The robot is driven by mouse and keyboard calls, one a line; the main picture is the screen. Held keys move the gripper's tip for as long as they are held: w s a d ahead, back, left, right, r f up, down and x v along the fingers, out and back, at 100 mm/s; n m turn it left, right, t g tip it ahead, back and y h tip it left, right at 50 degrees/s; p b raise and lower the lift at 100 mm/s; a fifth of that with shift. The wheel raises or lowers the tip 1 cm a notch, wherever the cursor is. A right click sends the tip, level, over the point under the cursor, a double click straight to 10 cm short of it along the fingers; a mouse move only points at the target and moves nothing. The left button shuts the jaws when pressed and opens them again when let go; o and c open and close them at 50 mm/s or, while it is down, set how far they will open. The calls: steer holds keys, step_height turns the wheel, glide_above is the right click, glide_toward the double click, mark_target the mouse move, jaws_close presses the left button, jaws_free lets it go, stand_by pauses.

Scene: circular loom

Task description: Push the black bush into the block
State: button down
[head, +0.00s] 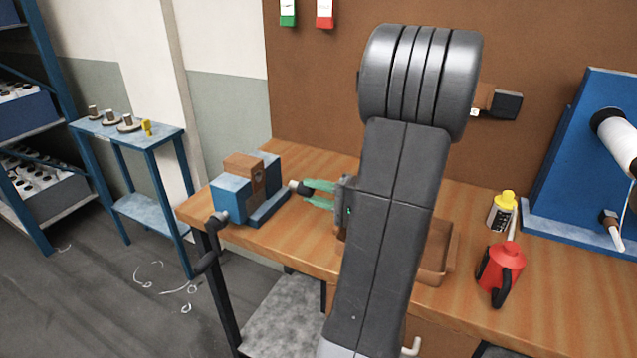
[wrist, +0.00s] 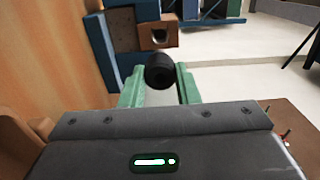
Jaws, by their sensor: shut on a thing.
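The brown block (head: 244,168) is clamped in the blue vise (head: 232,192) at the left end of the workbench. In the wrist view the block (wrist: 158,35) shows a dark square-looking hole in its face. My gripper (head: 314,191) has green fingers and points left toward the block. It is shut on the black bush (head: 303,188), which shows between the fingertips in the wrist view (wrist: 160,72). The bush is apart from the block, with a short gap. A pale tip shows at the bush's block-side end in the head view.
A wooden tray (head: 436,252) lies partly behind my arm. A red can (head: 502,268) and a yellow-capped bottle (head: 502,212) stand to the right. The vise handle (head: 208,250) hangs off the bench's left front. A blue side table (head: 128,132) stands at left.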

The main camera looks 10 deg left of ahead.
mark_target(290, 185)
steer(key=shift+a+r, duration=0.1)
steer(key=shift+a, duration=0.4)
steer(key=shift+p+x, duration=0.95)
steer(key=shift+x, duration=1.7)
steer(key=shift+w+a, duration=0.1)
steer(key=shift+a, duration=0.2)
steer(key=shift+b+x, duration=0.45)
steer(key=shift+x, duration=0.5)
steer(key=shift+w+a, duration=0.1)
steer(key=shift+b+x, duration=0.35)
steer(key=shift+x, duration=0.4)
steer(key=c, duration=1)
jaws_free()
